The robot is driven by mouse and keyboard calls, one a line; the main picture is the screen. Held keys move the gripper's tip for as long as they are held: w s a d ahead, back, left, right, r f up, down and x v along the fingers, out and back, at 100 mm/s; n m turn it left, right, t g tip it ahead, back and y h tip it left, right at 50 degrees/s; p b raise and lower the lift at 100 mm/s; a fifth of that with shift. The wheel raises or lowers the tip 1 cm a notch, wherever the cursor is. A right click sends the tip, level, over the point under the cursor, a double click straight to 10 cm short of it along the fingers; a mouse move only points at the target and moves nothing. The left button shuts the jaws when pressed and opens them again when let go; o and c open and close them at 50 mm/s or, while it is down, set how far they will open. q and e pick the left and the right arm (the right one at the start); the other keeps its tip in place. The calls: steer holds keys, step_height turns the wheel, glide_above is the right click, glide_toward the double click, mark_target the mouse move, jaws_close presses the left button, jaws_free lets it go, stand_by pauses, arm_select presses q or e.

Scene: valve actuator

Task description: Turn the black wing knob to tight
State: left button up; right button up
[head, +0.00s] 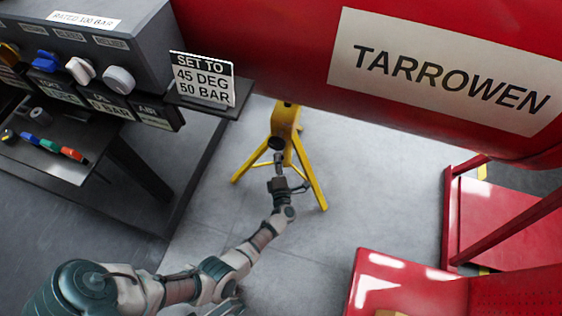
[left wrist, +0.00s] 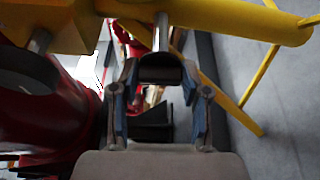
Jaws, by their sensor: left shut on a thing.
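The black wing knob (head: 277,143) sits at the yellow stand under the red cylinder, and only a small dark part of it shows in the head view. In the left wrist view the knob (left wrist: 162,72) is a dark rounded piece on a bright metal shaft below a yellow bar. My left gripper (head: 278,160) reaches up to it from below. In the left wrist view its two blue-grey fingers (left wrist: 160,82) are shut on the knob, one on each side. Any tight marking cannot be made out. My right gripper is not in view.
The yellow tripod stand (head: 312,185) has splayed legs beside my left arm. The red cylinder (head: 280,50) hangs above. A grey valve panel (head: 110,35) with a sign (head: 203,80) stands at left. Red steel furniture (head: 410,280) is at lower right. Grey floor (head: 370,190) is open between.

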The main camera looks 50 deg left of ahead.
arm_select(q)
steer(key=shift+d+f+m, duration=0.4)
steer(key=o, duration=1.1)
steer(key=shift+o, duration=0.2)
steer(key=shift+a+r, duration=0.1)
steer(key=shift+r, duration=0.05)
steer(key=v, duration=1.2)
steer(key=shift+w, duration=0.1)
